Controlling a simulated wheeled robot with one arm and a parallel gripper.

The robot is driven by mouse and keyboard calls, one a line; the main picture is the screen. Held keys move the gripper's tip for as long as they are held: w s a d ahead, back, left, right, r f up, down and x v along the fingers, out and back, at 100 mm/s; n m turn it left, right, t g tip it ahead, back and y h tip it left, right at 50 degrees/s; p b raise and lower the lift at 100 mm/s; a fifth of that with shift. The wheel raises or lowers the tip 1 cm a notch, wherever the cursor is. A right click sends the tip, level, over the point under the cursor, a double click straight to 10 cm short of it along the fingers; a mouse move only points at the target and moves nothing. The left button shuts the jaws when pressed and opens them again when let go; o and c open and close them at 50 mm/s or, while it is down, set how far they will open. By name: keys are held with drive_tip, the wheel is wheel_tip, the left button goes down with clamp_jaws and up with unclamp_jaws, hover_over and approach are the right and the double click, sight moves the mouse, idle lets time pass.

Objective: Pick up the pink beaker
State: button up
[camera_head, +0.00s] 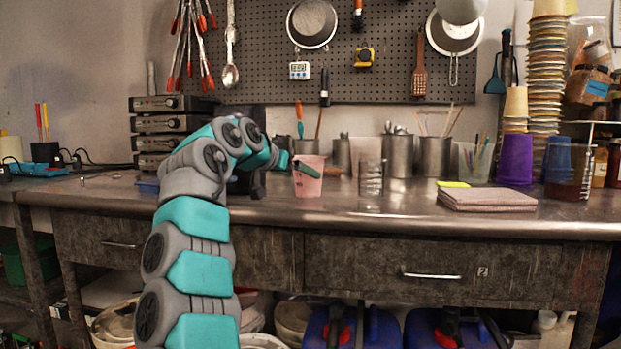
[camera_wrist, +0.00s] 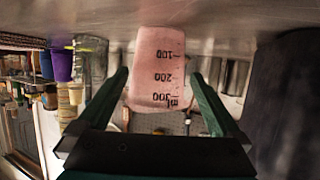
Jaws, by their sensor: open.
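The pink beaker (camera_head: 308,187) stands upright on the metal workbench, near its front edge in the head view. In the wrist view the picture is upside down, and the beaker (camera_wrist: 157,62) shows dark printed marks of 100, 200 and 300. My gripper (camera_head: 306,168) reaches it from the left in the head view, with one green finger crossing in front of its upper part. In the wrist view my gripper (camera_wrist: 160,76) is open, with a finger on each side of the beaker. I cannot tell whether either finger touches it.
A clear glass beaker (camera_head: 371,177) stands just right of the pink one. Metal canisters (camera_head: 397,156) stand behind it. Folded cloths (camera_head: 487,199) lie further right, near a purple cup (camera_head: 515,160). Stacked grey boxes (camera_head: 172,125) are at the back left.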

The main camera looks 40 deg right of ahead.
sight(308, 178)
drive_tip(key=shift+f+p+x, duration=0.15)
drive_tip(key=shift+p+x, duration=0.25)
drive_tip(key=shift+x, duration=0.95)
drive_tip(key=shift+f+p+x, duration=0.1)
drive_tip(key=shift+p+x, duration=0.3)
drive_tip(key=shift+x, duration=0.95)
drive_tip(key=shift+s, duration=0.1)
drive_tip(key=shift+c, duration=0.2)
drive_tip(key=c, duration=1.1)
drive_tip(key=shift+r, duration=0.2)
